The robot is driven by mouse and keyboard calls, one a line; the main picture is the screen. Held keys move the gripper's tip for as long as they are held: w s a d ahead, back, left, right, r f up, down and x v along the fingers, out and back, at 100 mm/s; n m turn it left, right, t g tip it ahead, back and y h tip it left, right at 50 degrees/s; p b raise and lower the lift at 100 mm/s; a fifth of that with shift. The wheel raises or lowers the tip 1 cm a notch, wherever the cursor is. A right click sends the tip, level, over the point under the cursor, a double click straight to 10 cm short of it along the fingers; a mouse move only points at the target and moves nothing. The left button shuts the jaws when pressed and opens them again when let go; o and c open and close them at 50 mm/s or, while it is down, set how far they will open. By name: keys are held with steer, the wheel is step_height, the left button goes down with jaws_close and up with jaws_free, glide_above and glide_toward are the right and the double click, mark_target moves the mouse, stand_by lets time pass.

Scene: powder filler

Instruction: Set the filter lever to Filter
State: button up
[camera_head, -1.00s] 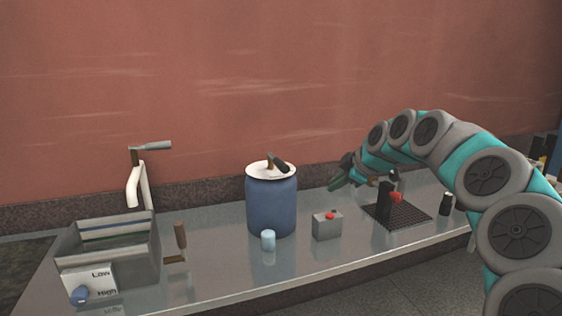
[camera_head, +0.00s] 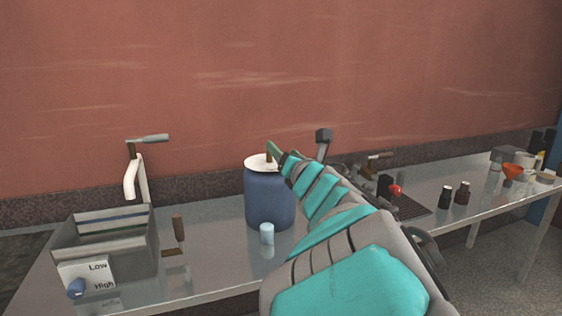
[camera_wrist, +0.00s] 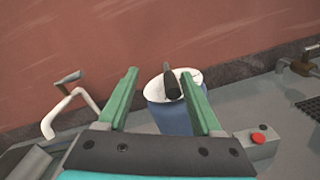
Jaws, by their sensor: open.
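A blue drum (camera_head: 268,200) with a white lid (camera_head: 258,164) stands on the bench and carries a lever with a dark handle (camera_wrist: 172,86). The lever's brown post (camera_head: 268,157) shows in the head view; its handle is hidden there by my gripper. My gripper (camera_head: 280,153) is open at the lid. In the wrist view, the handle appears between the two green fingers (camera_wrist: 160,88), nearer the right one; I cannot tell whether they touch. No "Filter" marking is readable, so I cannot tell whether this is the filter lever.
A light-blue cup (camera_head: 267,233) stands before the drum. A grey red-button box (camera_wrist: 258,142) is right of it. Jars stand farther right.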

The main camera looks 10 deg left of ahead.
step_height(320, 180, down, 4)
steer(key=s+d+r+n, duration=0.1)
steer(key=s+d+n, duration=0.1)
steer(key=d+n, duration=0.1)
steer(key=shift+g+y, duration=0.3)
steer(key=shift+f+p+x, duration=0.15)
steer(key=shift+p+x, duration=0.05)
steer(key=shift+x, duration=1.85)
steer(key=shift+f+p+x, duration=0.1)
steer(key=shift+p+x, duration=0.05)
steer(key=shift+x, duration=1.95)
steer(key=shift+s, duration=0.1)
steer(key=shift+c, duration=0.4)
jaws_close()
